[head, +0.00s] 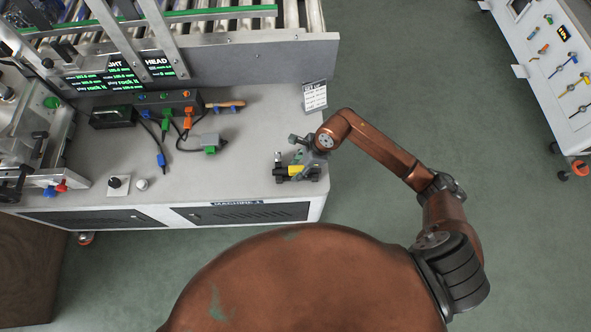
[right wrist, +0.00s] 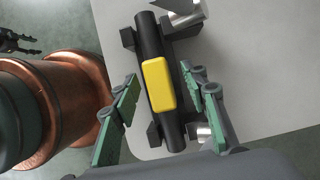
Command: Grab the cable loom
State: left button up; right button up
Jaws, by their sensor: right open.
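A black rod-shaped bundle with a yellow block (right wrist: 158,85) on it lies on black supports at the right end of the grey bench; I take it for the cable loom. In the head view its yellow part (head: 296,171) shows beside my right gripper (head: 298,160). In the right wrist view the green fingers of my right gripper (right wrist: 162,97) are spread, one on each side of the bundle, with gaps between them and it. A dark two-pronged gripper, which looks like my left one (right wrist: 22,43), shows at the upper left with its prongs apart.
A black box (head: 178,104) with coloured plugs and loose cables stands at the bench's middle. A small sign (head: 315,95) stands behind the bundle. A conveyor (head: 230,22) runs along the back. Bare bench top (head: 240,150) lies left of the bundle. A tool panel (head: 550,70) stands far right.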

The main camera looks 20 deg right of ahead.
jog(key=shift+c, duration=0.6)
grip_shut()
jog(key=shift+r, duration=0.15)
